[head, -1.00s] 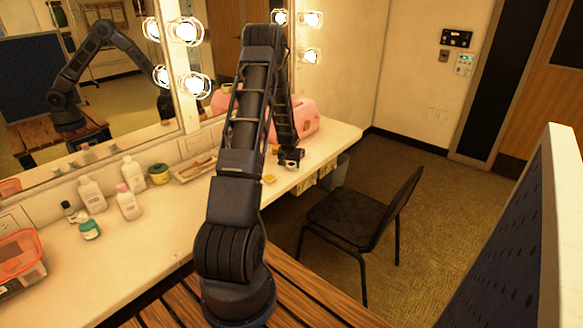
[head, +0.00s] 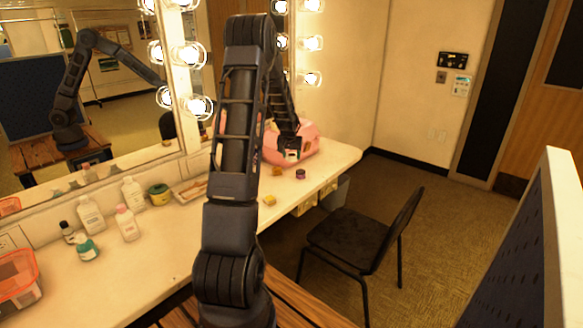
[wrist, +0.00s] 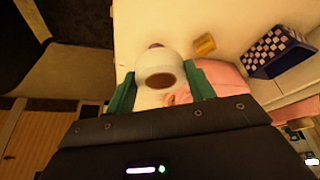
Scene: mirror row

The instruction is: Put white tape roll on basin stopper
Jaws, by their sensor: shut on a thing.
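My gripper (head: 290,153) is over the far end of the counter, in front of the pink bag. In the wrist view its green fingers (wrist: 160,88) are shut on the white tape roll (wrist: 156,62), whose brown hole faces the camera. In the head view the roll is too small and covered to make out well. A small dark purple round thing (head: 300,174), perhaps the basin stopper, lies on the counter below the gripper. In the wrist view it peeks out just beyond the roll (wrist: 155,45), mostly hidden by it.
A pink bag (head: 305,140) stands close behind the gripper. A yellow block (head: 270,200) lies near the counter's front edge. A brass-coloured piece (wrist: 205,44) and a checkered box (wrist: 283,42) show in the wrist view. Bottles (head: 90,213) stand at the left; a chair (head: 365,240) is below.

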